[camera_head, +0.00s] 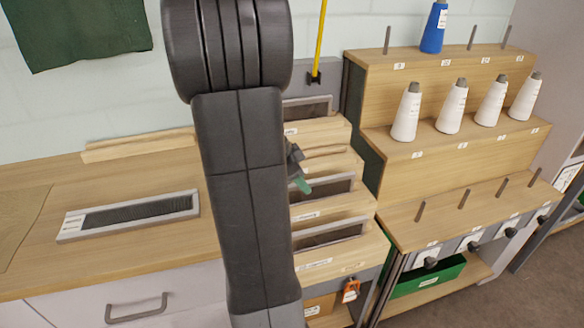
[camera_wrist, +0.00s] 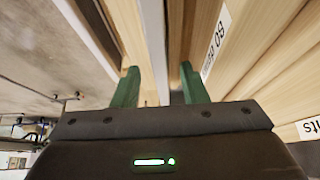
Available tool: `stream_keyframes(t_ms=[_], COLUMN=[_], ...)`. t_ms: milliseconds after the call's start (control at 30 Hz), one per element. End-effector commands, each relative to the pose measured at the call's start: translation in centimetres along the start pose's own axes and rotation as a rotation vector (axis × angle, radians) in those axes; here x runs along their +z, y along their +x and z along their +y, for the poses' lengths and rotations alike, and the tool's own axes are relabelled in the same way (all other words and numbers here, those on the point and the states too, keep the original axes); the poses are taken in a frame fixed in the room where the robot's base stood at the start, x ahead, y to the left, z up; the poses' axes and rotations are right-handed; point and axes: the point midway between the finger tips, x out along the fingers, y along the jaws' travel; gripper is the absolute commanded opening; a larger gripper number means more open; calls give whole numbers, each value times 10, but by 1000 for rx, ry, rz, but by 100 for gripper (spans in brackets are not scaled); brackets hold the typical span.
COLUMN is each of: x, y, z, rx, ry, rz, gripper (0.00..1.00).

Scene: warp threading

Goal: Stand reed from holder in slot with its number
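A stepped wooden holder (camera_head: 345,210) stands in the middle of the head view, partly hidden by my arm. Grey-framed dark reeds (camera_head: 330,236) show in its rows, with small labels too blurred to read. A long grey-framed reed (camera_head: 130,213) with a white label at its left end lies flat on the bench at left. My gripper (camera_head: 300,180) is at the holder; one green finger shows. In the wrist view my gripper (camera_wrist: 160,86) has its two green fingers apart, with a pale strip (camera_wrist: 152,40) running between them. A label reading 60 (camera_wrist: 215,45) is just right of it.
A stepped cone rack (camera_head: 440,80) stands at right with several white cones and one blue cone (camera_head: 433,28). A green bin (camera_head: 427,277) sits below it. A wooden bar (camera_head: 135,146) lies at the bench's back. A yellow rod (camera_head: 320,40) rises behind the holder.

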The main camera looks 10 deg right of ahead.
Motion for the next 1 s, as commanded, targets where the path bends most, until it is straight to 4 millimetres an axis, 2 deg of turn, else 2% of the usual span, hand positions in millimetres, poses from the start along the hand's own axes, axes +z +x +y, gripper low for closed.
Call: stream_keyframes(t_ms=[167,400,600,800,1000], x=[-1,0,0,0,0], y=[-32,-88,-121,-133,-134], z=[-1,-1,-1,0,0], rx=[-8,-9,-6,-2,-2], ry=[-1,0,0,0,0], rz=[0,-1,-1,0,0], gripper=[40,40,40,40,40])
